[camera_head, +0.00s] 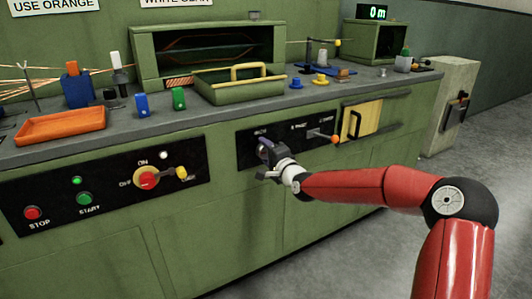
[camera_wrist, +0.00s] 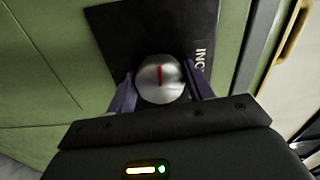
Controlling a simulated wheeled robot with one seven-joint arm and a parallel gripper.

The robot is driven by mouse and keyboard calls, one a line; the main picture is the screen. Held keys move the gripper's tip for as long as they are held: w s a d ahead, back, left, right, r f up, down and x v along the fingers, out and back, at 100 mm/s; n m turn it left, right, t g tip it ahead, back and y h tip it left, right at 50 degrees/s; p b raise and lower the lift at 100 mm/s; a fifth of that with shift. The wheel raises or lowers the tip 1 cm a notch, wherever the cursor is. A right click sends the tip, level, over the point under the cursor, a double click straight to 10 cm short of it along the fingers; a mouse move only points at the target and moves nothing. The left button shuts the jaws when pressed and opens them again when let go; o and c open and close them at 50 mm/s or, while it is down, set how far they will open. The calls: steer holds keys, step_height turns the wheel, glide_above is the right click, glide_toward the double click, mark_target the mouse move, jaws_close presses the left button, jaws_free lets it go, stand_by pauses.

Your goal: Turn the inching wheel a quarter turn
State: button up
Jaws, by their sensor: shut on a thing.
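The inching wheel (camera_wrist: 160,84) is a round silver knob with a red mark on its face. It sits on a black panel (camera_wrist: 135,25) with white letters partly reading "INC" beside it. In the wrist view my gripper (camera_wrist: 160,90) has one finger on each side of the wheel and is shut on it. The red mark runs nearly straight up and down in that view. In the head view my gripper (camera_head: 264,158) is at the left part of the black panel and hides most of the wheel.
Left is a panel with a red and yellow switch (camera_head: 147,181) and STOP and START buttons. A green tray (camera_head: 240,97) stands on the counter above.

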steer(key=o, duration=1)
steer(key=shift+c, duration=0.2)
steer(key=v, duration=0.7)
steer(key=shift+s+d+b, duration=0.25)
steer(key=shift+s+b, duration=0.1)
